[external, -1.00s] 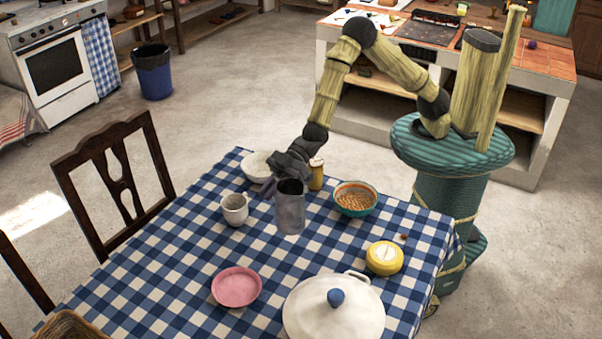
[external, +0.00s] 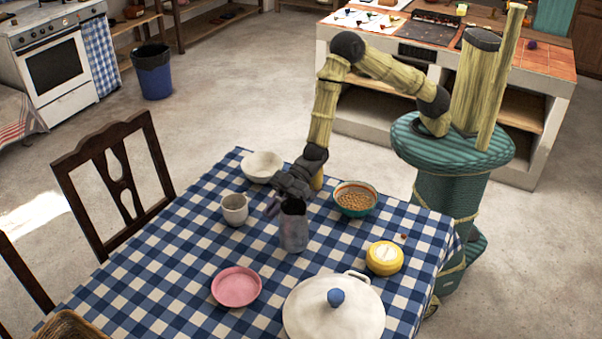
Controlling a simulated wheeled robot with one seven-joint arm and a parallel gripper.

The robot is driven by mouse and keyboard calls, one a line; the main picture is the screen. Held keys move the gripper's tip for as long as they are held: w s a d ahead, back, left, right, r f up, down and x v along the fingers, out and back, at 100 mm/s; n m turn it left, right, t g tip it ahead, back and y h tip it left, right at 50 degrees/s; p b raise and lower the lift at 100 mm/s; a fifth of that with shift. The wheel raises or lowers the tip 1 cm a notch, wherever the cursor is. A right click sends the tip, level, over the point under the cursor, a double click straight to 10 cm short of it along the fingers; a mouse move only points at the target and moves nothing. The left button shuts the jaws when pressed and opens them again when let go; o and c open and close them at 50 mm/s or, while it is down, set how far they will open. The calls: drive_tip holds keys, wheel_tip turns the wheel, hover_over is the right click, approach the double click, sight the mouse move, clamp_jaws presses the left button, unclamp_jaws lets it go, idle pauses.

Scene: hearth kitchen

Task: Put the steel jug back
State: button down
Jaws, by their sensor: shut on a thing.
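The steel jug (external: 293,230) is a tall grey metal vessel, upright, over the middle of the checked table (external: 175,255). My gripper (external: 287,200) is shut on its upper part from the far side. The jug's base is at or very near the cloth; I cannot tell whether it touches. The fingertips are partly hidden by the jug and the wrist.
Around the jug are a white cup (external: 234,210), a white bowl (external: 262,166), a bowl of beans (external: 355,199), a yellow round thing (external: 384,258), a pink dish (external: 237,287) and a lidded white pot (external: 334,312). A yellow item behind my wrist is mostly hidden. Bare cloth lies left of the jug.

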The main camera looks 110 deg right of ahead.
drive_tip(key=shift+r, duration=0.1)
drive_tip(key=shift+f, duration=1.9)
drive_tip(key=shift+f, duration=0.2)
drive_tip(key=c, duration=1.5)
unclamp_jaws()
drive_tip(key=shift+r, duration=0.15)
